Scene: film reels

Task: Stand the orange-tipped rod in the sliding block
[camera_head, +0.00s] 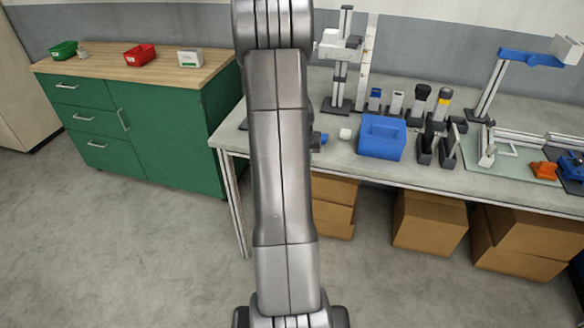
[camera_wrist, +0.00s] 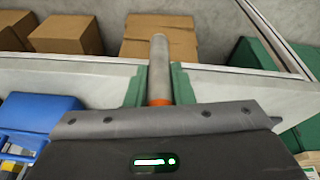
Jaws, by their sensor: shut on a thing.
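The grey rod (camera_wrist: 160,62) with an orange band (camera_wrist: 160,102) shows in the wrist view. My gripper (camera_wrist: 160,86) is shut on it, with a green finger on each side. The orange end is near the gripper body, and the plain grey end points away past the fingertips. In the head view my arm covers the middle, and the gripper and rod are hidden. I cannot tell for sure which thing is the sliding block; a white block (camera_head: 334,47) on an upright post stands at the back of the bench.
A blue-armed stand (camera_head: 497,82) is further right. Cardboard boxes (camera_head: 428,222) lie underneath. A green cabinet (camera_head: 165,135) stands left.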

